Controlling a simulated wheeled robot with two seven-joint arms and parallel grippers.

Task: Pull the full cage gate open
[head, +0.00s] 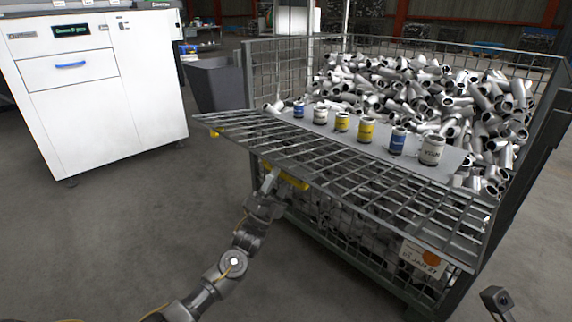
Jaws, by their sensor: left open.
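The full cage (250,75) is a grey wire mesh box heaped with metal pipe fittings. Its mesh gate (300,152) is folded outward from the front and sticks out roughly level, toward me. A yellow bar-shaped handle (290,181) shows just below the gate's outer edge. My left gripper (271,178) is open at the left end of this yellow handle, close beside it; I cannot tell whether it touches. A grey part at the lower right edge (497,299) looks like part of my right arm or gripper; its jaws cannot be made out.
Several blue, yellow and white cans (365,131) stand in a row on a grey plate (455,160) behind the gate. A white cabinet (110,110) with a blue handle stands left, a dark bin (217,84) beside it. The floor between cabinet and cage is clear.

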